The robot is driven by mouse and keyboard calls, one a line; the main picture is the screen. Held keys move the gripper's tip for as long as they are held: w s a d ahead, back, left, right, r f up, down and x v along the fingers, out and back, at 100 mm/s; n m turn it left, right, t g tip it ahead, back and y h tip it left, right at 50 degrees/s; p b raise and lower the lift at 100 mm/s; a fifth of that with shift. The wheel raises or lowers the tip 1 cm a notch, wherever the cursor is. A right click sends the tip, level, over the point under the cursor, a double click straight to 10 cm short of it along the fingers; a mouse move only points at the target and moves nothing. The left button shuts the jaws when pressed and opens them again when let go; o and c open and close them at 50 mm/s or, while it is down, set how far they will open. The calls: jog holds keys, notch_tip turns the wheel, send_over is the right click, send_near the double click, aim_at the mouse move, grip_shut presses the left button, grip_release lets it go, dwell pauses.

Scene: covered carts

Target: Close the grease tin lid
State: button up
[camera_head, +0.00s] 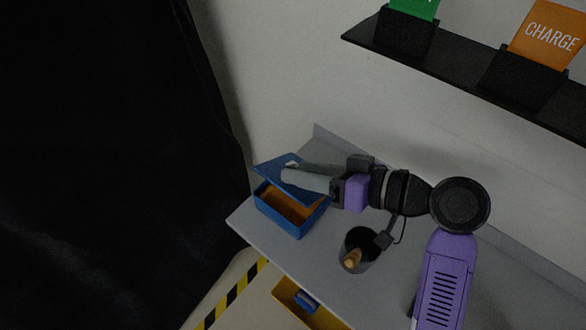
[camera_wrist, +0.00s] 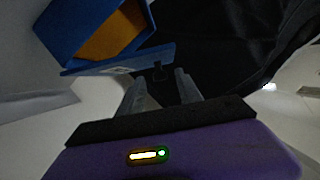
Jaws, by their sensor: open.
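The grease tin (camera_head: 279,218) is a blue box with an orange inside, on the left end of the grey bench. Its blue lid (camera_head: 270,168) is partly raised and tilted over the tin, with the orange inside showing below it. My gripper (camera_head: 288,173) reaches in from the right, with its fingers over the lid. In the wrist view, my open gripper (camera_wrist: 158,80) points at a blue strip, which seems to be the lid (camera_wrist: 125,60), with a small dark tab between the fingertips. The tin (camera_wrist: 75,25) shows at upper left. I cannot tell whether the fingers touch the lid.
A dark cup (camera_head: 358,249) with a brown-handled thing in it stands on the bench (camera_head: 315,258), below my arm. A yellow drawer or bin (camera_head: 290,296) is at the bench's front. A black shelf (camera_head: 468,78) with card holders hangs above. A black cover (camera_head: 110,170) fills the left.

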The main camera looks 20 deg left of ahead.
jog(key=v, duration=0.4)
jog(key=shift+d+r+b, duration=0.1)
jog(key=shift+d+b, duration=0.2)
jog(key=shift+d, duration=0.05)
jog(key=shift+c, duration=0.4)
